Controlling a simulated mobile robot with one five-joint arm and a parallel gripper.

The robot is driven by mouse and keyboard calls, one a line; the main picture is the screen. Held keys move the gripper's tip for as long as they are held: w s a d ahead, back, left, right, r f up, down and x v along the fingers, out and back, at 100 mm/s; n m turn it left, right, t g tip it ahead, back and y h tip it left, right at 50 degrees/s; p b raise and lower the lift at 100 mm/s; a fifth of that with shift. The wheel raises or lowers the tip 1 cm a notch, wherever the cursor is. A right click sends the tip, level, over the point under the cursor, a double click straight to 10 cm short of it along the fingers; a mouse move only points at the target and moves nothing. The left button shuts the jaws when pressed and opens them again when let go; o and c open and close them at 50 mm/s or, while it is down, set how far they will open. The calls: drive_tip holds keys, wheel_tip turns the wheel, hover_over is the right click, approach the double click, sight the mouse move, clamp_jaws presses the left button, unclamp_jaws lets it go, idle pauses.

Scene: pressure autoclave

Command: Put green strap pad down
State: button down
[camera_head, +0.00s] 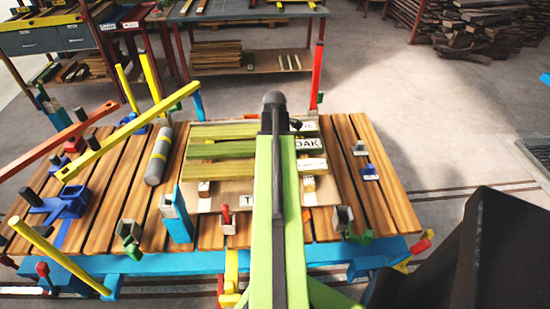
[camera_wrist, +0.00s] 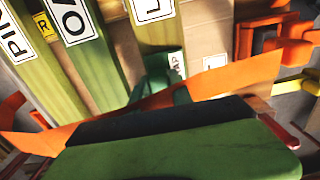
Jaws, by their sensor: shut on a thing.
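My gripper (camera_head: 275,112) is at the end of my outstretched arm, over the far middle of the slatted table (camera_head: 380,200). In the wrist view my gripper (camera_wrist: 165,100) is shut on a small dark green piece, which I take as the green strap pad (camera_wrist: 152,78). A white label, partly cut off and ending in "AP", shows beside the pad. The pad is in front of the labelled green boards (camera_wrist: 95,62), and I cannot tell if it touches anything below. In the head view my arm hides the pad.
Green boards (camera_head: 222,150) with white labels lie on a tan panel (camera_head: 236,190). A grey cylinder (camera_head: 158,155) lies left of them. Yellow and orange bars (camera_head: 130,132) cross the left side. A red post (camera_head: 317,75) stands behind. An orange bracket (camera_wrist: 270,40) shows in the wrist view.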

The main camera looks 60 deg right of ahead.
drive_tip(key=shift+f, duration=0.2)
drive_tip(key=c, duration=1.1)
unclamp_jaws()
drive_tip(key=shift+c, duration=0.2)
drive_tip(key=shift+r, duration=0.1)
wheel_tip(320, 180, up, 12)
drive_tip(key=p, duration=1.2)
drive_tip(key=shift+r, duration=0.1)
